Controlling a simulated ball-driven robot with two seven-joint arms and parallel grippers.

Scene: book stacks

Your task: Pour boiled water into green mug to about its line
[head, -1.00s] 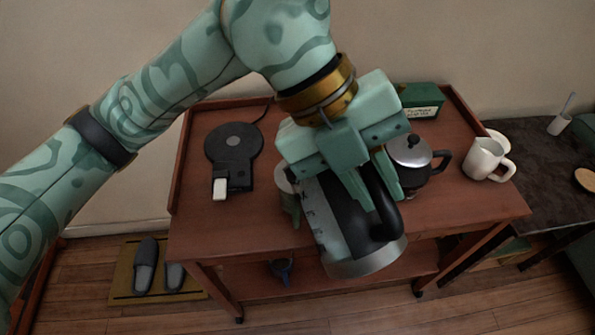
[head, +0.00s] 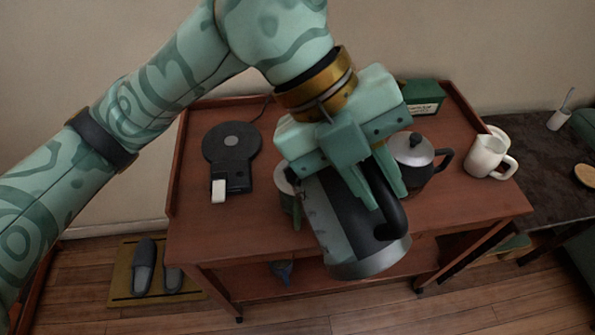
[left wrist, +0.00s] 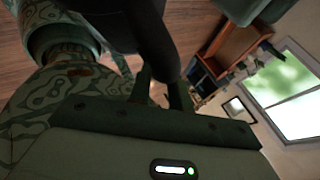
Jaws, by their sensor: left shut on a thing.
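My left gripper (head: 388,200) is shut on the black handle of a silver and black kettle (head: 338,228). The kettle is held tilted in the air over the front of the wooden cart, its base toward the lower right and its top toward the upper left. The green mug (head: 286,184) stands on the cart just left of the kettle's top, its pale inside partly showing. The gripper and kettle cover much of it, so its line, water level and any stream cannot be seen. In the left wrist view the black handle (left wrist: 152,42) crosses the jaws. My right gripper is not in view.
The black kettle base (head: 232,145) sits on the left of the cart (head: 215,235). A silver pot with a black handle (head: 415,155), a white pitcher (head: 487,157) and a green box (head: 422,97) stand on the right. A dark side table (head: 540,165) adjoins the right side.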

